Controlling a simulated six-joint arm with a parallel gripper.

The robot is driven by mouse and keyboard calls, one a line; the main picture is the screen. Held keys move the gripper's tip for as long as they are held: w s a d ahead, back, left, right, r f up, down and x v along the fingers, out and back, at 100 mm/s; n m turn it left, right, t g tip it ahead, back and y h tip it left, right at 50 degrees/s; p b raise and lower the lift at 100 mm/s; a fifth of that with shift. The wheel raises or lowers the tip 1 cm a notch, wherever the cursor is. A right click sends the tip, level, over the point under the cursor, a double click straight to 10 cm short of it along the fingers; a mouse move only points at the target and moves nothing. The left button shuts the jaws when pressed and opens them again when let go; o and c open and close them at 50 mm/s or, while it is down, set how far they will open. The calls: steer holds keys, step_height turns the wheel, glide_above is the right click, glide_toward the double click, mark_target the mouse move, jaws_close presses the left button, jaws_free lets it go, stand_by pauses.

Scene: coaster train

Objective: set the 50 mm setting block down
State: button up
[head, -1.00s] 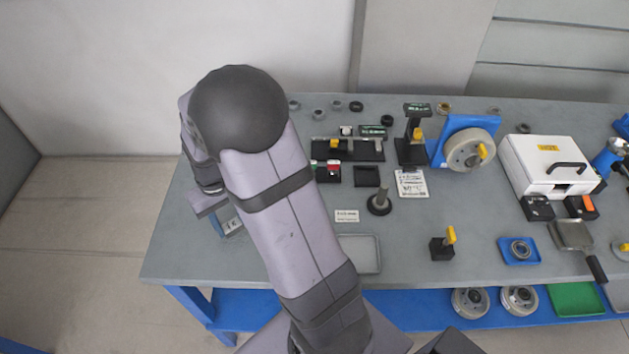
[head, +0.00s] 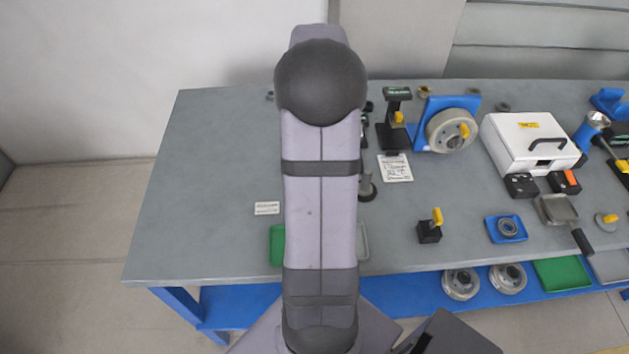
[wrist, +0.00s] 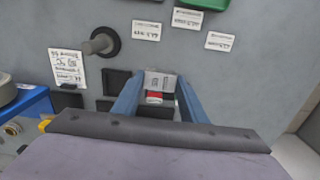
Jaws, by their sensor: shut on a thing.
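In the wrist view my gripper (wrist: 159,92) has its two blue fingers on either side of a small light-grey block (wrist: 160,81), taken as the 50 mm setting block. It is shut on the block. A small red-and-white item and a dark holder (wrist: 154,98) show below the block between the fingers. I cannot tell whether the block touches anything beneath it. In the head view my arm hides the gripper and the block.
Black square trays (wrist: 116,83) lie beside the fingers. A post on a round dark base (wrist: 103,41), a printed card (wrist: 68,68) and several labels (wrist: 146,30) lie beyond. A green tray (head: 277,245) is near the front edge. The table's left part (head: 205,190) is clear.

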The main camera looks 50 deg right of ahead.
steer(key=shift+s+a+f+p, duration=0.15)
steer(key=shift+f+p, duration=0.25)
steer(key=shift+f, duration=1.3)
steer(key=shift+s+a+f+p, duration=0.2)
steer(key=shift+f+p, duration=0.25)
steer(key=shift+f, duration=1.2)
steer(key=shift+s+a+f+p, duration=0.15)
steer(key=shift+f+p, duration=0.25)
steer(key=shift+f, duration=1.3)
steer(key=shift+f, duration=0.15)
steer(key=o, duration=1.2)
step_height(320, 180, up, 12)
steer(key=shift+r+b, duration=0.2)
steer(key=shift+b, duration=0.9)
